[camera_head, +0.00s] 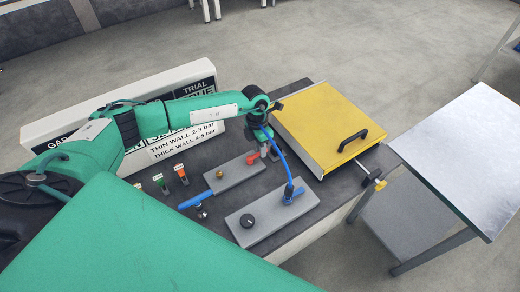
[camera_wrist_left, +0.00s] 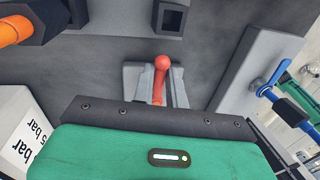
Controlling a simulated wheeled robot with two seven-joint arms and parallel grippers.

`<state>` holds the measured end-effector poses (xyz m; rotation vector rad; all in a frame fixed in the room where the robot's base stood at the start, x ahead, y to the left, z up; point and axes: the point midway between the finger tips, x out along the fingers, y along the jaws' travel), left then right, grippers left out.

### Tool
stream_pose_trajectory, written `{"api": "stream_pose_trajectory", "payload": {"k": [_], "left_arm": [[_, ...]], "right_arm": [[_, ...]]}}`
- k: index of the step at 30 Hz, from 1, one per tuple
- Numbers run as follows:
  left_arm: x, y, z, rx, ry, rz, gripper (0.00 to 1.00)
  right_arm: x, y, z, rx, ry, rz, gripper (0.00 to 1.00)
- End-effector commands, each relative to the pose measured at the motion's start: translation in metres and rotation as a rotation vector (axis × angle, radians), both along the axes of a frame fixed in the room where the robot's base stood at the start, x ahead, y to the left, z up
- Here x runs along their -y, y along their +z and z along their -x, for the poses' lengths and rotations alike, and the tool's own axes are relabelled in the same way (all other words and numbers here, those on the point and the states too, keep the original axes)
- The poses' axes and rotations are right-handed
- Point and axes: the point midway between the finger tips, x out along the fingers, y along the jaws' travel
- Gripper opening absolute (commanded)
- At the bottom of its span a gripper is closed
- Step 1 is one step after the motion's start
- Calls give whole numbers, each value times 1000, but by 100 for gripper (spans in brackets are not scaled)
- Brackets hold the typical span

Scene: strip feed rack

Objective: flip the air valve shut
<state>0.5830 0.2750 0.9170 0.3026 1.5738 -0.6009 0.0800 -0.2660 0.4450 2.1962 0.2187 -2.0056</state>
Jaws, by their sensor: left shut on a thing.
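The air valve's red lever (camera_wrist_left: 161,72), with a round red ball end, stands out between the two grey fingers of my left gripper (camera_wrist_left: 157,88) in the left wrist view. My left gripper (camera_head: 262,144) is shut on this lever. In the head view it reaches down at the far end of a grey valve block (camera_head: 232,174), where a red part (camera_head: 253,158) shows beside it. The gripper partly hides the lever there. My right gripper is not in view.
A second grey block with a black knob (camera_head: 248,220) and a blue hose fitting (camera_head: 293,194) stands nearer. A yellow-lidded box (camera_head: 322,120) is at the right of the dark bench. Small coloured-topped items (camera_head: 181,173) stand at left. A pressure sign (camera_head: 185,143) stands behind.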

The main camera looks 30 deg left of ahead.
Motion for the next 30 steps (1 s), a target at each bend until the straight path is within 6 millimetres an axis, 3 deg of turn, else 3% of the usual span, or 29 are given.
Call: {"api": "stream_pose_trajectory", "payload": {"k": [5, 6, 9, 20, 26, 30], "left_arm": [[0, 1, 0, 2, 0, 1, 0], [0, 1, 0, 2, 0, 1, 16], [0, 1, 0, 2, 0, 1, 36], [-1, 4, -1, 0, 2, 0, 36], [-6, 32, -5, 5, 1, 1, 36], [-11, 64, -9, 6, 2, 1, 36]], "right_arm": [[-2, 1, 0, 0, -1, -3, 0], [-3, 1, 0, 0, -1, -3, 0], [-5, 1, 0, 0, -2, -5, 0], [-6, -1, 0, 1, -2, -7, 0], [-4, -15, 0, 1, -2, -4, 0], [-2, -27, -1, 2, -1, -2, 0]]}}
